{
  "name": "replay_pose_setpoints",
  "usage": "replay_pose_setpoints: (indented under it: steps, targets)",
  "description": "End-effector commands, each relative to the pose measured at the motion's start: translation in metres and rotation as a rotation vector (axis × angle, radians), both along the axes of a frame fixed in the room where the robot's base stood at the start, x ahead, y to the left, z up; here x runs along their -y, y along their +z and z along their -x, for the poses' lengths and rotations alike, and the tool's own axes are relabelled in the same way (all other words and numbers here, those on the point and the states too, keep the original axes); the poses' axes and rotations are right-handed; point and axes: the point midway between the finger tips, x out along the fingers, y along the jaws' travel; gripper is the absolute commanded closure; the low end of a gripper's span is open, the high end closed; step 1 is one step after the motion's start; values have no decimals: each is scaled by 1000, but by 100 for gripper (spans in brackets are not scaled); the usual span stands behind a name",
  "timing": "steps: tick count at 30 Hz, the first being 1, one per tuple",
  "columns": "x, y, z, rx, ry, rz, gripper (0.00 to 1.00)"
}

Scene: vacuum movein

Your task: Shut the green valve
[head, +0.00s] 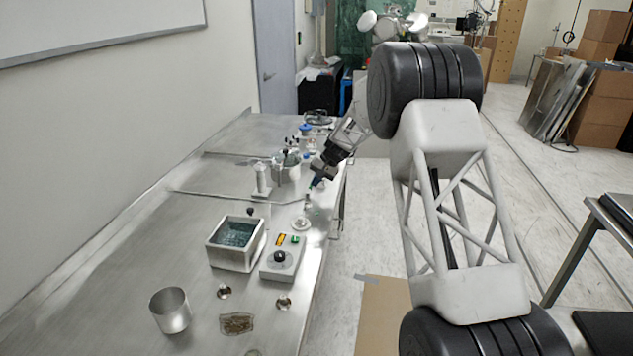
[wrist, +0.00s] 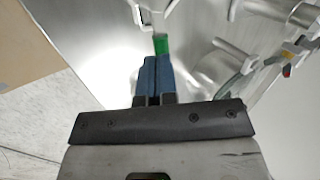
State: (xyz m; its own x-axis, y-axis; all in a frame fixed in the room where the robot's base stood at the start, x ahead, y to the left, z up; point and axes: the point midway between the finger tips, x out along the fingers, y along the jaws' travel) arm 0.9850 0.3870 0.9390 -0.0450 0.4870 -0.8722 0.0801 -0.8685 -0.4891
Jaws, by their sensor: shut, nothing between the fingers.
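The green valve (wrist: 161,44) shows in the wrist view as a small green handle just beyond my fingertips. My gripper (wrist: 155,61) has its two blue fingers side by side, shut with nothing between them. The fingertips lie very close to the green valve; I cannot tell whether they touch it. In the head view my gripper (head: 315,183) points down over the right edge of the steel bench, above a small glass piece. The valve is too small there to make out its angle.
The steel bench (head: 120,285) carries a control box (head: 283,262) with a black knob, a square bath (head: 232,258), a metal cup (head: 170,311) and a round vessel (head: 286,172). The bench's near left is clear.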

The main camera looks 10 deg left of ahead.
Motion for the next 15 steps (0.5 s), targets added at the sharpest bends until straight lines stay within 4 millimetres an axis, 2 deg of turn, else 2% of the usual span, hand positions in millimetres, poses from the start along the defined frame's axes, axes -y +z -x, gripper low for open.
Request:
replay_pose_setpoints:
  steps: [15]
  targets:
    - [-7,-1,-2,-1,123,0,100]
